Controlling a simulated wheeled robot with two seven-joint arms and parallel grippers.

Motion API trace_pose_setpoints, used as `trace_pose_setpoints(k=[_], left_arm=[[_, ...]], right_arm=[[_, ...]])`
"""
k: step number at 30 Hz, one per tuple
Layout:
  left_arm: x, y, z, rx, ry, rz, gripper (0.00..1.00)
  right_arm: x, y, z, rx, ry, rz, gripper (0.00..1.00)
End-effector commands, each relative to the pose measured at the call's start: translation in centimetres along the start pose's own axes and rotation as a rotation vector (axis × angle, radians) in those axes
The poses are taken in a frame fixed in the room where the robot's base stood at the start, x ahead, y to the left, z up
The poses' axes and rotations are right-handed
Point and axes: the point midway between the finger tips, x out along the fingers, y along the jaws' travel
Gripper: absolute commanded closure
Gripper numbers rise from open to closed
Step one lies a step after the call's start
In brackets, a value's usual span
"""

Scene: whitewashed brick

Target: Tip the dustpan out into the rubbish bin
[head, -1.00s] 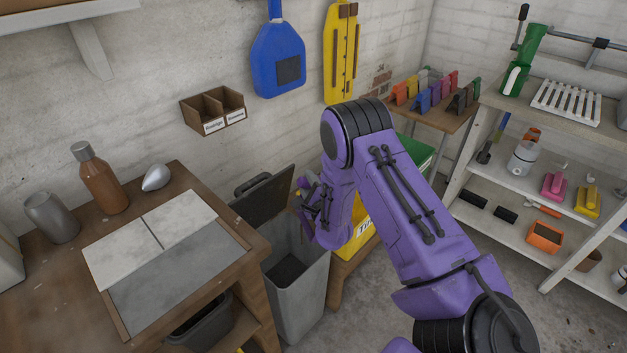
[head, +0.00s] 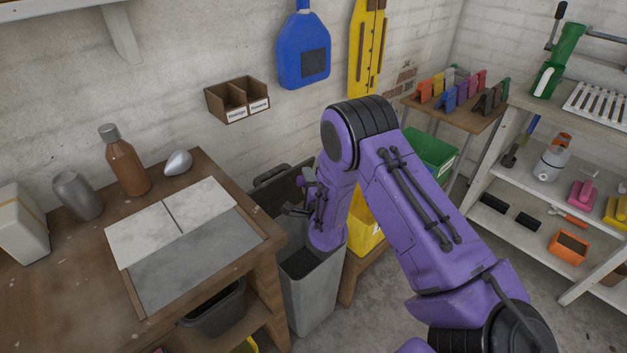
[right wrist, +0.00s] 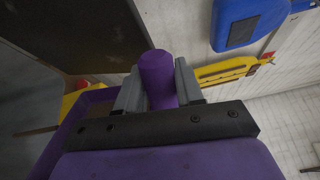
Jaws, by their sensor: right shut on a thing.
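The rubbish bin (head: 312,292) is a tall grey bin between the workbench and a low wooden stand in the head view. Its dark lid (head: 268,194) stands open against the wall. My right gripper (head: 303,206) is above the bin's opening, partly hidden by my own forearm. In the right wrist view its two grey fingers (right wrist: 157,88) are shut on a purple rounded handle (right wrist: 158,66), which I take for the dustpan's. The pan itself and anything in it are mostly hidden. My left gripper is not in view.
The workbench (head: 260,262) at left holds a brown bottle (head: 126,166), a grey cup (head: 78,197) and a silver object (head: 178,163). Yellow and green (head: 430,150) boxes stand behind my right arm. A loaded shelf unit (head: 490,165) is at right.

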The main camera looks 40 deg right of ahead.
Motion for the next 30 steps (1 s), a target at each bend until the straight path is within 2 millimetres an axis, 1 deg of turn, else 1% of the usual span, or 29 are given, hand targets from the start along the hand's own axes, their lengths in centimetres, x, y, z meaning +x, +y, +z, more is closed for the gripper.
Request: trace_pose_setpoints(k=[9, 16, 30], left_arm=[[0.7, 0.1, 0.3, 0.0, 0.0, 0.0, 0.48], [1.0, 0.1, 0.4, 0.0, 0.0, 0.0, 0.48], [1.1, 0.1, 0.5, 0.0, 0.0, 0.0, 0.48]], right_arm=[[0.0, 0.8, 1.8, -0.107, -0.002, -0.001, 1.0], [0.0, 1.3, 2.9, -0.177, -0.001, -0.001, 1.0], [0.0, 1.4, 3.3, -0.206, 0.001, -0.001, 1.0]])
